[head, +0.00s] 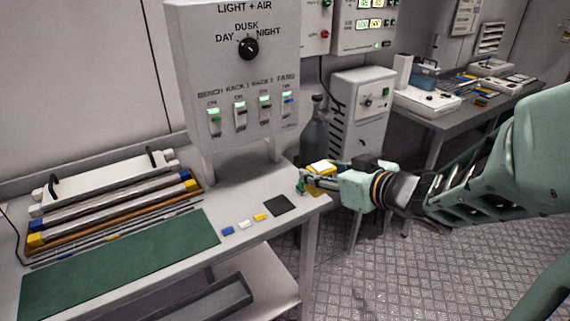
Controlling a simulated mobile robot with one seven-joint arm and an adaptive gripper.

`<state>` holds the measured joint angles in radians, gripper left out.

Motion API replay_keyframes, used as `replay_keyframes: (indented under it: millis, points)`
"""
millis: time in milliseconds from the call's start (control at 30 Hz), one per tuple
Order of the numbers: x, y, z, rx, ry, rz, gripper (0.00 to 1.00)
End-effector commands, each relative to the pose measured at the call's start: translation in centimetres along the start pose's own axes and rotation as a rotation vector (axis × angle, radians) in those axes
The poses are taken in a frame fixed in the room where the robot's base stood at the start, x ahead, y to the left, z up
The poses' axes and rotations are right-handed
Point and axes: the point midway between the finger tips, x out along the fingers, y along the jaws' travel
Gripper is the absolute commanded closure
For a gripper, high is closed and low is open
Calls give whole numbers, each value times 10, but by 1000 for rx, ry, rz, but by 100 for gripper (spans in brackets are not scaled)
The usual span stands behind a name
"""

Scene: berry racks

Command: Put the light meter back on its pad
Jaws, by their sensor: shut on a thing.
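My gripper (306,182) reaches in from the right over the bench's right end, shut on a yellow thing with a white top, which looks like the light meter (322,167). The fingers partly hide it, and I cannot tell whether it touches the bench. A dark square pad (279,206) lies bare near the bench's front right corner, to the left of and nearer than the gripper.
A grey control box (180,70) on legs stands behind the pad. Small blue, white and yellow blocks (244,224) lie left of the pad, beside a green mat (120,262). Bars and tubes (110,205) lie at the back left. A grey cabinet (365,135) stands behind my gripper.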

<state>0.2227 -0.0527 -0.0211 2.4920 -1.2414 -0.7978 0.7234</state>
Motion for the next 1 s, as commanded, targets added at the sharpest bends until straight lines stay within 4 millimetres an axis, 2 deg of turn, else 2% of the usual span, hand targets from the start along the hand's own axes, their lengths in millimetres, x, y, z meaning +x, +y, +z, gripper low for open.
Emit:
replay_keyframes:
  millis: [33, 167, 500, 700, 1000]
  points:
    - [1, -1, 6, -2, 1, -5, 91]
    - [12, -6, 10, -7, 1, -17, 91]
    - [100, -22, 15, -6, 0, -19, 91]
    - [139, -27, 36, -6, 0, -17, 91]
    - [160, -29, 45, -7, 0, -15, 91]
